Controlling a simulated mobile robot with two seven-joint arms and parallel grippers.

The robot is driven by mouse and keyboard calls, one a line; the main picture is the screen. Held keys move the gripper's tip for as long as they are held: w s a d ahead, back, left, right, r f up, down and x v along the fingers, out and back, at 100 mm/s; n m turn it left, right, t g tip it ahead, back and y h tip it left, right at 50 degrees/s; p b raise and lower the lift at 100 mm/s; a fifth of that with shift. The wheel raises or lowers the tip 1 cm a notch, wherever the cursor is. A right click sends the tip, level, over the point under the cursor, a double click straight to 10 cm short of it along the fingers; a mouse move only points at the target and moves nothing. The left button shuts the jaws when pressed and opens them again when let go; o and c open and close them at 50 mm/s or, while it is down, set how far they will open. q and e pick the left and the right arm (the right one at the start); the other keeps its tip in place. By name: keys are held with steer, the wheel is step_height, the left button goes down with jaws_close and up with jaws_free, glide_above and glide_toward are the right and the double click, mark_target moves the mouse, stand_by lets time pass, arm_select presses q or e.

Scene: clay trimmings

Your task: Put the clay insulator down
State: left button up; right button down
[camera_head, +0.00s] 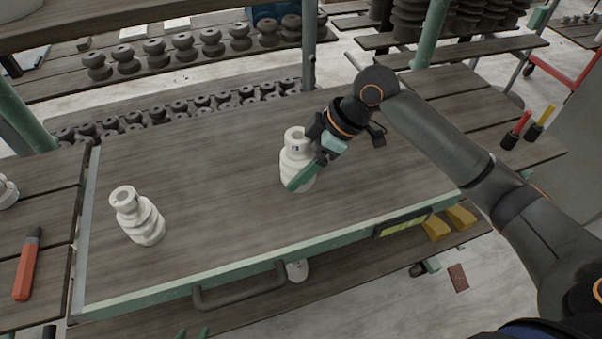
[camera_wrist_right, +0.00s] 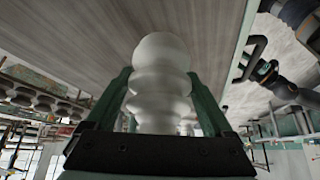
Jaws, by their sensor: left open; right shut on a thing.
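A white ribbed clay insulator (camera_head: 296,150) is upright near the middle of the wooden worktop (camera_head: 215,170). My right gripper (camera_head: 308,172) is shut around its body from the right. In the right wrist view the insulator (camera_wrist_right: 160,82) sits between the two green fingers (camera_wrist_right: 160,100). Its base is partly hidden by a finger, and I cannot tell whether it touches the worktop. A second white insulator (camera_head: 138,215) stands on the worktop's left part, apart from the grippers. Only the green fingertips of my left gripper (camera_head: 192,333) show at the bottom edge, apart and empty.
The worktop has a green front rim (camera_head: 240,254) and a grey handle (camera_head: 240,291). An orange-handled tool (camera_head: 27,265) lies on the left planks. Several dark insulators (camera_head: 183,46) stand on the rack behind. The worktop is clear between the two white insulators.

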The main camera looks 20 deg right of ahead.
steer(key=shift+w+d+f, duration=0.25)
steer(key=shift+w+f, duration=0.05)
steer(key=shift+f, duration=1.75)
steer(key=shift+f, duration=0.1)
jaws_free()
steer(key=shift+d+f, duration=0.1)
steer(key=shift+r, duration=0.3)
steer(key=v, duration=1.2)
steer(key=shift+f, duration=0.15)
